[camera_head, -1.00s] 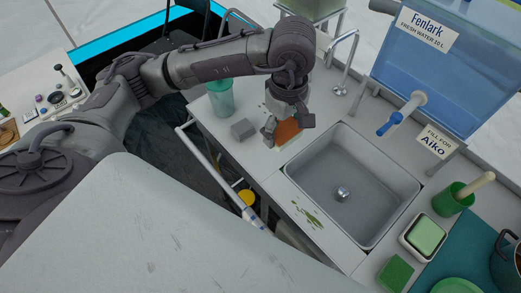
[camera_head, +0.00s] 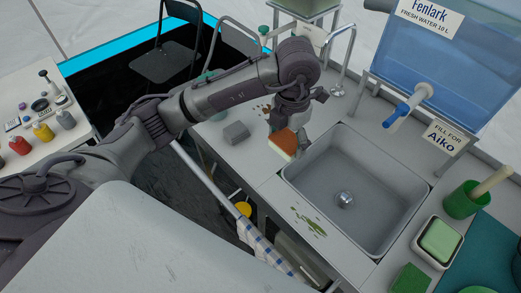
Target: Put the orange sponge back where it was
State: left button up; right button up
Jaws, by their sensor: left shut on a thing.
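The orange sponge (camera_head: 284,142), with a pale lower layer, is at the counter by the left back corner of the sink (camera_head: 345,200). My left gripper (camera_head: 289,137) points down and is shut on it. The sponge is tilted, and the gripper hides part of it. I cannot tell whether it touches the counter. My right gripper is not in view.
A tap (camera_head: 340,70) rises behind the sink. A green sponge (camera_head: 440,238) sits in a white tray at right.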

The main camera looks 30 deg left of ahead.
pick_arm(q)
jog(key=p, duration=0.1)
send_over(260, 157)
notch_tip(260, 157, down, 4)
jog(key=shift+f, duration=0.1)
notch_tip(260, 157, down, 4)
jog(key=shift+r+p, duration=0.2)
jog(key=shift+p, duration=0.5)
jog(key=shift+f, duration=0.2)
jog(key=shift+f, duration=0.1)
jog(key=o, duration=0.8)
jog(key=shift+f+b, duration=0.1)
jog(key=shift+b, duration=0.2)
jog(key=shift+c, duration=0.2)
jog(key=o, duration=0.4)
jog(key=shift+r, duration=0.2)
